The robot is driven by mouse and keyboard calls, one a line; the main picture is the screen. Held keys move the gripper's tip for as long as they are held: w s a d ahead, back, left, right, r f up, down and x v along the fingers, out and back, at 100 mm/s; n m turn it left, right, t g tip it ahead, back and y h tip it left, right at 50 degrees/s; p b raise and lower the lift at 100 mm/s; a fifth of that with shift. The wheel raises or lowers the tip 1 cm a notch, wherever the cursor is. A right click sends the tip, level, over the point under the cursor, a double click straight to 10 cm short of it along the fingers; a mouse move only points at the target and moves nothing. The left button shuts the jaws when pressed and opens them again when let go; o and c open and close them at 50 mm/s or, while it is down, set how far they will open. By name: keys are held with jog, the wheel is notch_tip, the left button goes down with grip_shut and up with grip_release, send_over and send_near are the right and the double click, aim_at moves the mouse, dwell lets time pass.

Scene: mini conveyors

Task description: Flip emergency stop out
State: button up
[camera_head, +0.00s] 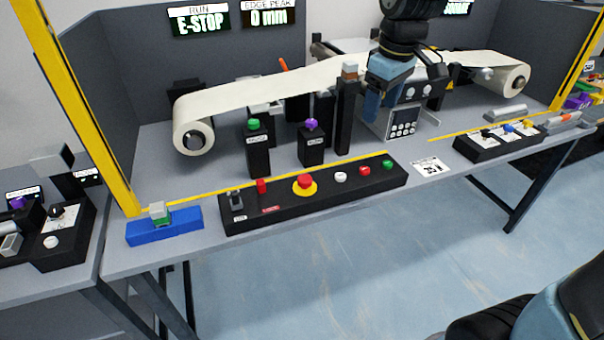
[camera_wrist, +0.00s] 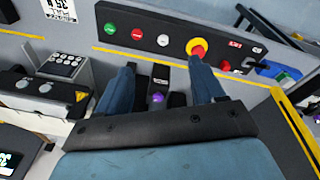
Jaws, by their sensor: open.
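The emergency stop (camera_head: 304,184) is a red mushroom button on a yellow ring, set in the long black control panel (camera_head: 335,201) at the bench's front. It also shows in the wrist view (camera_wrist: 197,47), close to the tip of the right-hand finger. My gripper (camera_head: 374,108) is above the bench, behind the panel and to the right of the button in the head view. In the wrist view my gripper (camera_wrist: 161,66) has its two blue fingers wide apart with nothing between them.
Posts with a green knob (camera_head: 253,124) and a purple knob (camera_head: 311,125) stand behind the panel. A white web (camera_head: 265,93) runs across above them. Small white, red and green buttons share the panel. A blue block (camera_head: 165,229) sits to its left.

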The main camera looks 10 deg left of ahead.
aim_at(303, 178)
jog(key=w+a+f+n+g, duration=0.1)
jog(key=a+f+n, duration=0.2)
jog(key=a+f, duration=0.35)
jog(key=w+a+f+n+g, duration=0.1)
jog(key=a+f+n, duration=0.2)
jog(key=a, duration=0.7)
jog(key=shift+h, duration=0.4)
notch_tip(303, 178, down, 14)
jog(key=shift+d, duration=0.1)
grip_shut()
